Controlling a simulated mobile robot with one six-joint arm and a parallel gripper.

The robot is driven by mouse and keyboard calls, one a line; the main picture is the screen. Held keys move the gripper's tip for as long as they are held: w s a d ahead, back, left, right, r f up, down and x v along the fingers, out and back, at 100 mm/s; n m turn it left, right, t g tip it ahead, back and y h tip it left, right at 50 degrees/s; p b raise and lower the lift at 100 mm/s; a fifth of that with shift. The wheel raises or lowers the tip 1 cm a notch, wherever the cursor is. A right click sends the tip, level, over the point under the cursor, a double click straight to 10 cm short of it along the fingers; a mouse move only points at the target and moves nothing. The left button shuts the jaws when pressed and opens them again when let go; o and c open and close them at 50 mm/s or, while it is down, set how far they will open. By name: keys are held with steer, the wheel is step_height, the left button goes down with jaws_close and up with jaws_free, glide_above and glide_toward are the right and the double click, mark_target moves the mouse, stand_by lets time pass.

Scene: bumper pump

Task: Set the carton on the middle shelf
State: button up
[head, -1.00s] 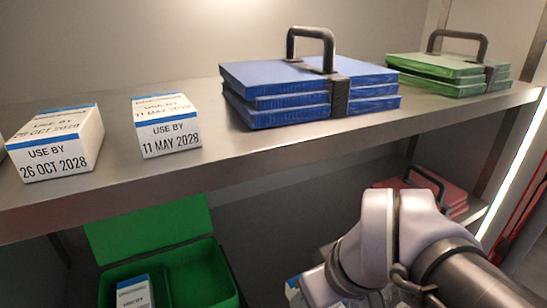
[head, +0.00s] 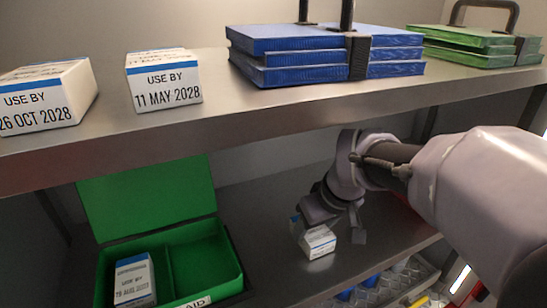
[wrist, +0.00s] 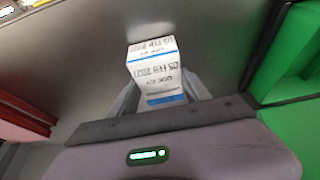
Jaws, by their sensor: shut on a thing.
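A white carton (head: 318,242) with a blue band is between the fingers of my gripper (head: 328,226). It is low over or on the grey shelf (head: 385,232) below the upper one; I cannot tell whether it touches. In the wrist view the carton (wrist: 155,68) sits between both fingers (wrist: 158,95), its printed date facing the camera. The date appears to start "05 FEB"; the year is hard to read. My gripper hides part of the carton in the head view.
An open green first-aid box (head: 205,268) holding another carton (head: 134,280) stands left on the same shelf. The upper shelf (head: 220,118) carries two cartons, blue packs (head: 300,52) and green packs (head: 470,45). A red item (wrist: 22,118) is left in the wrist view.

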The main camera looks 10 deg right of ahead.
steer(key=shift+r, duration=0.1)
steer(key=shift+f, duration=0.3)
steer(key=o, duration=1.4)
steer(key=shift+r, duration=0.1)
